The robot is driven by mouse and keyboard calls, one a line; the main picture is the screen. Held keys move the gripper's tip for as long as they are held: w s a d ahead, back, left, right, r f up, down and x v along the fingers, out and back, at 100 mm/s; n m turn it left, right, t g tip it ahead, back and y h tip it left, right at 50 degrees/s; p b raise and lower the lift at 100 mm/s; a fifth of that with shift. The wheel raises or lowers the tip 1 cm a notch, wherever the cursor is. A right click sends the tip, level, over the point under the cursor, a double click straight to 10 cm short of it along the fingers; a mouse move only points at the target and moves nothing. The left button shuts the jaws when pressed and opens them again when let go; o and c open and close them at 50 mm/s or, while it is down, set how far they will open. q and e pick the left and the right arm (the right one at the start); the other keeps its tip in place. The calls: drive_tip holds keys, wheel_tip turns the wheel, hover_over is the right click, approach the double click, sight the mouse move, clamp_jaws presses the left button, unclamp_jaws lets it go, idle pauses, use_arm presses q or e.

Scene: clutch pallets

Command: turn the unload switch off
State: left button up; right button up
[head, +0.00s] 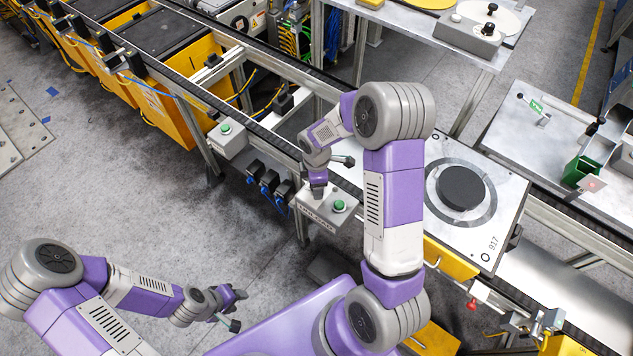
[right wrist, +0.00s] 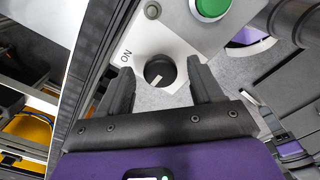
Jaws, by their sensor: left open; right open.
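The unload switch is a black round knob (right wrist: 160,69) with a white pointer mark, on a light grey switch box (head: 350,217). The word ON is printed left of the knob in the right wrist view, and the pointer slants toward the lower left. A green button (head: 339,205) sits on the same box. My right gripper (right wrist: 160,80) is open, with one finger on each side of the knob; gaps show beside it, and I cannot tell the depth. In the head view the right gripper hides the knob. My left gripper (head: 238,309) is open and empty above the floor.
Another box with a green button (head: 227,130) stands farther left along the conveyor. Blue-black connectors (head: 268,180) hang between the boxes. A pallet with a black disc (head: 461,188) lies right of my right arm. The floor at left is mostly free.

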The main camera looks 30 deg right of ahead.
drive_tip(key=shift+r, duration=0.1)
wheel_tip(320, 180, up, 7)
drive_tip(key=shift+r, duration=0.2)
idle(0.6)
